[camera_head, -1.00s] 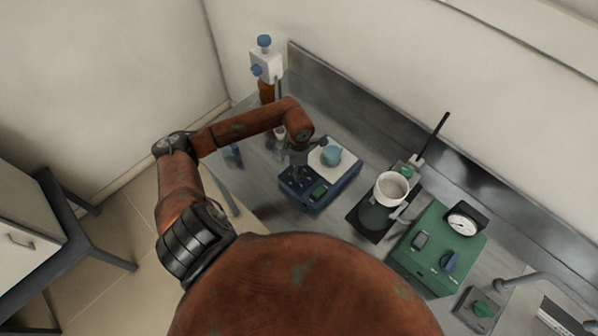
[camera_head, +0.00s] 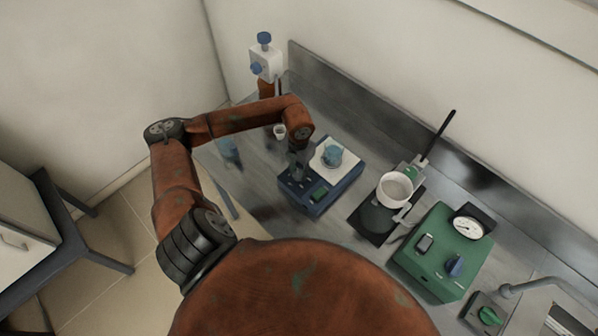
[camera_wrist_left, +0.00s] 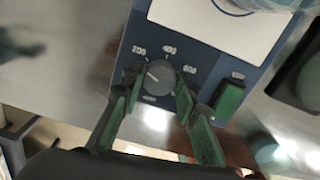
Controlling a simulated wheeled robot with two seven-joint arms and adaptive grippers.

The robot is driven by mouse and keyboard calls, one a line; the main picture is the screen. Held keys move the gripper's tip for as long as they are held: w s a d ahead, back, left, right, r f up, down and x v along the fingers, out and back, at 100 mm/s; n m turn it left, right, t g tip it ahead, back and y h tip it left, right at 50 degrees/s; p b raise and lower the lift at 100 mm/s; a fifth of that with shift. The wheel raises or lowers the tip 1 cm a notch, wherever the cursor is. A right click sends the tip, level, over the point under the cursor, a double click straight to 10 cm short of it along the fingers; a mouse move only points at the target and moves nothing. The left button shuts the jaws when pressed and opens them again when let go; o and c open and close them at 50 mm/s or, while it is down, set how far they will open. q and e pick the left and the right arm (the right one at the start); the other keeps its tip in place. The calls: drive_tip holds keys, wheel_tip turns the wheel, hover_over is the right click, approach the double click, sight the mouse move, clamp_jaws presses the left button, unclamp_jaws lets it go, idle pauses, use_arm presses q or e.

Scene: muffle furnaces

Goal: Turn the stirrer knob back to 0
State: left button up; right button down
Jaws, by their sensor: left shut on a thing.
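Printed numbers, reading about 200, 400 and 600, ring the knob; the 0 mark cannot be made out. My left gripper (camera_head: 297,173) is over the front of the stirrer. In the left wrist view its green-padded fingers (camera_wrist_left: 159,82) are shut on the knob, one on each side. The right gripper is not in view.
A green rocker switch (camera_wrist_left: 228,100) is right of the knob. A white pot (camera_head: 394,188) on a stand and a green box with a dial (camera_head: 436,262) stand to the right.

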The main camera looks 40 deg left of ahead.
use_arm(q)
drive_tip(key=n, duration=0.4)
drive_tip(key=shift+w+a+n+b, duration=0.1)
drive_tip(key=shift+n+b, duration=0.2)
drive_tip(key=n, duration=0.5)
drive_tip(key=shift+r, duration=0.1)
drive_tip(key=shift+a+n, duration=0.1)
drive_tip(key=shift+n, duration=0.2)
drive_tip(key=o, duration=1.1)
drive_tip(key=shift+o, duration=0.2)
